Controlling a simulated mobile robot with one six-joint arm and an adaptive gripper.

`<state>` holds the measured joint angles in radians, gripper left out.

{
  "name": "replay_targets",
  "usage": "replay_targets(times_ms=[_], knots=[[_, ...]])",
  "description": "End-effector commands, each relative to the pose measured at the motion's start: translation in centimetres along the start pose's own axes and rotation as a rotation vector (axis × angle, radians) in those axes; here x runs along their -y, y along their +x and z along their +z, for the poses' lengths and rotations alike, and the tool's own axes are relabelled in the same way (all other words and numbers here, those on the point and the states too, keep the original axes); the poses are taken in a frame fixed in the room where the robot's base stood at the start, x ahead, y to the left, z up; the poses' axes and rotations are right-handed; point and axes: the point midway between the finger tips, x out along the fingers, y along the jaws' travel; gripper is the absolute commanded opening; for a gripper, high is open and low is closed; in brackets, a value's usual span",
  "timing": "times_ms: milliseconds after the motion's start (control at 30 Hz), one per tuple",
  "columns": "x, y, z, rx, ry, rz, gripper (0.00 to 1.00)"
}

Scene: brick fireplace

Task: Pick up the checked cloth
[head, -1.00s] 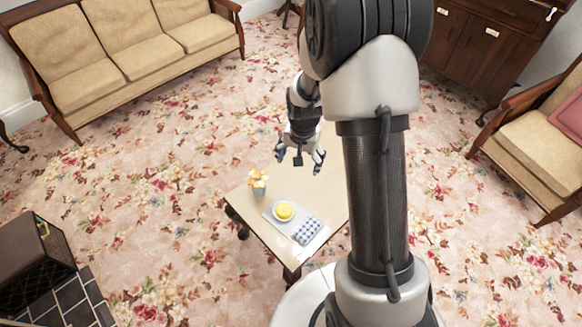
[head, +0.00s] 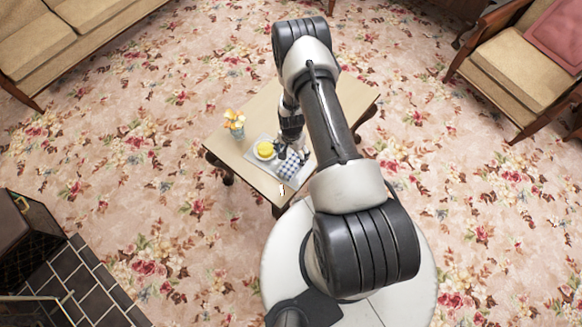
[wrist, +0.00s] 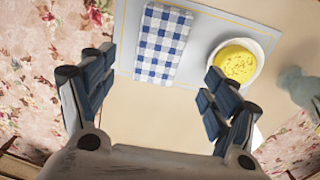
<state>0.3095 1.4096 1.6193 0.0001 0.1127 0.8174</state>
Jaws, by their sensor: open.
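The blue-and-white checked cloth (head: 288,170) lies folded on a pale mat (wrist: 205,18) on the small wooden table. In the wrist view the cloth (wrist: 163,45) lies ahead of the fingers, close to the line midway between them. My gripper (wrist: 157,78) is open and empty, with its fingers spread wider than the cloth. In the head view my gripper (head: 292,152) is over the table by the cloth, and partly covers it. I cannot tell the exact height between them.
A white bowl with yellow contents (head: 265,150) sits on the mat beside the cloth; the bowl (wrist: 237,62) is near my right finger in the wrist view. A flower vase (head: 236,128) stands at the table's left. An armchair (head: 515,75) and sofa (head: 75,35) stand apart.

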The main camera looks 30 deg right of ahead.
Motion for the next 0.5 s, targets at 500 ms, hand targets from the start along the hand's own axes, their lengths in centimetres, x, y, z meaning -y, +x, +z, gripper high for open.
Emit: replay_targets(times_ms=[500], knots=[[0.0, 5.5, 0.2, 0.001, -0.001, 0.001, 0.8]])
